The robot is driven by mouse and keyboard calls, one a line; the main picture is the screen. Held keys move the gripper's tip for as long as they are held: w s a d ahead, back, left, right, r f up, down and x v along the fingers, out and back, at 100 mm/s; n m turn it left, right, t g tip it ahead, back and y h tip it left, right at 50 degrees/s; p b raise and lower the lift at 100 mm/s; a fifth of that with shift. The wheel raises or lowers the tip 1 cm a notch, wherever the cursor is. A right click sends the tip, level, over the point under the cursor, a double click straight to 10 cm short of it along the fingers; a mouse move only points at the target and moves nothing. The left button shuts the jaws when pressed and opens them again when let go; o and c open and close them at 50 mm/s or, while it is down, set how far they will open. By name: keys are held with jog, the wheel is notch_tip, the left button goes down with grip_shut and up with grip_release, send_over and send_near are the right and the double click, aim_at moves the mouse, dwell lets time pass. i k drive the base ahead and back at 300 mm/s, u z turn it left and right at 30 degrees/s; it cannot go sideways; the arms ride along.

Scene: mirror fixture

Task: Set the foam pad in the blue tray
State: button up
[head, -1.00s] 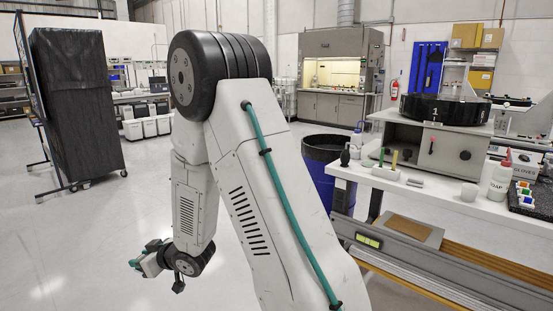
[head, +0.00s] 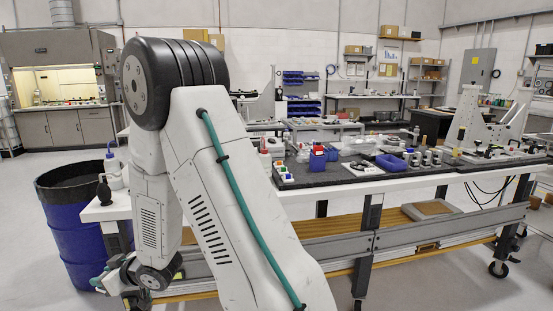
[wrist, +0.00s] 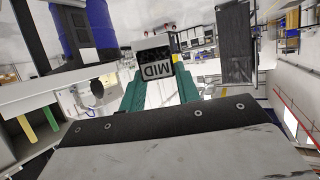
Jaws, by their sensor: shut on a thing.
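My gripper (head: 112,279) hangs low at the left in the head view, in front of the blue drum. A low blue tray (head: 390,163) lies on the dark mat of the bench, right of centre in the head view and well away from my gripper. Its inside is hard to make out.
The long white bench (head: 400,183) crosses the view, with its dark mat (head: 345,178) holding several small items. Blue boxes (head: 318,160) stand left of the tray. A blue drum (head: 75,240) and a squeeze bottle (head: 110,160) are near my arm. A white fixture (head: 478,125) stands at the right.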

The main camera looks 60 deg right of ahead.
aim_at(394, 168)
jog(key=z, duration=2.25)
jog(key=i, duration=0.45)
